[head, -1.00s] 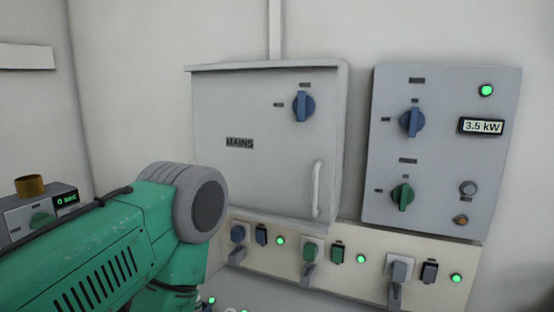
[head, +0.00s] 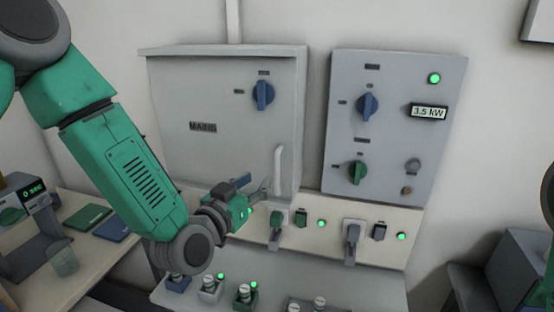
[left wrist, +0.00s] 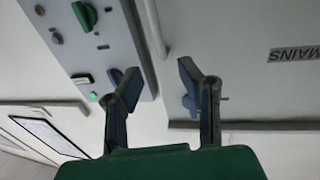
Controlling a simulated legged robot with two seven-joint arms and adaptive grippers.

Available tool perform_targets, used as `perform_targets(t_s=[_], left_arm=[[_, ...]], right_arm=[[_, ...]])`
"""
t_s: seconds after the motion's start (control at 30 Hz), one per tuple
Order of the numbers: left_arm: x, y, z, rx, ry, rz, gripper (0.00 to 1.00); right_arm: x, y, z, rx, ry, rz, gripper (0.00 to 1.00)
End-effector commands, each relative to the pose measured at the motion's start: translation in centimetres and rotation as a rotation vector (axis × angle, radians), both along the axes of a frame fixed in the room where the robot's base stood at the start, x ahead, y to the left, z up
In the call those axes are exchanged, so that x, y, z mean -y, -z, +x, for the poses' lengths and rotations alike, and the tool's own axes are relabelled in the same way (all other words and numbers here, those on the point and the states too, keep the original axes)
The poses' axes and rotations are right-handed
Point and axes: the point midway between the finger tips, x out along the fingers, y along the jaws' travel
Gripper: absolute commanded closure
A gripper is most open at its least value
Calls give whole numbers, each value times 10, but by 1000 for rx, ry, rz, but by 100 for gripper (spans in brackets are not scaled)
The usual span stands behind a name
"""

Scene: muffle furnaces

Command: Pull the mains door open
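The mains door (head: 210,130) is the grey front of a wall box, marked MAINS, and looks shut. It has a blue rotary knob (head: 263,95) at its upper right and a pale vertical bar handle (head: 279,170) at its lower right. In the left wrist view the door (left wrist: 255,85) appears upside down, with the handle (left wrist: 154,30) beyond the fingers. My left gripper (head: 264,191) is just left of the handle's lower end. In the left wrist view its fingers (left wrist: 158,82) are spread with nothing between them. Contact with the handle cannot be told. My right gripper is not seen.
A control panel (head: 390,130) with knobs and a 3.5 kW display is right of the box. A socket strip (head: 385,248) with plugs and green lights runs below. Several small switches stand lower down.

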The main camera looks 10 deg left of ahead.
Motion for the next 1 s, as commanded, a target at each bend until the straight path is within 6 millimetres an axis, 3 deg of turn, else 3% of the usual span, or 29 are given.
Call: perform_targets(t_s=[0.2,0.43,0.63,0.93,1.0], left_arm=[[11,-2,47,1,-1,0,68],[20,-1,85,-1,0,0,68],[24,0,99,-1,0,-1,68],[24,0,101,-3,1,0,68],[24,0,101,-3,0,0,92]], right_arm=[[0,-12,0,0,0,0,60],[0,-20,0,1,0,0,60],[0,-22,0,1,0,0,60],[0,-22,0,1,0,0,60],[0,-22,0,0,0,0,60]])
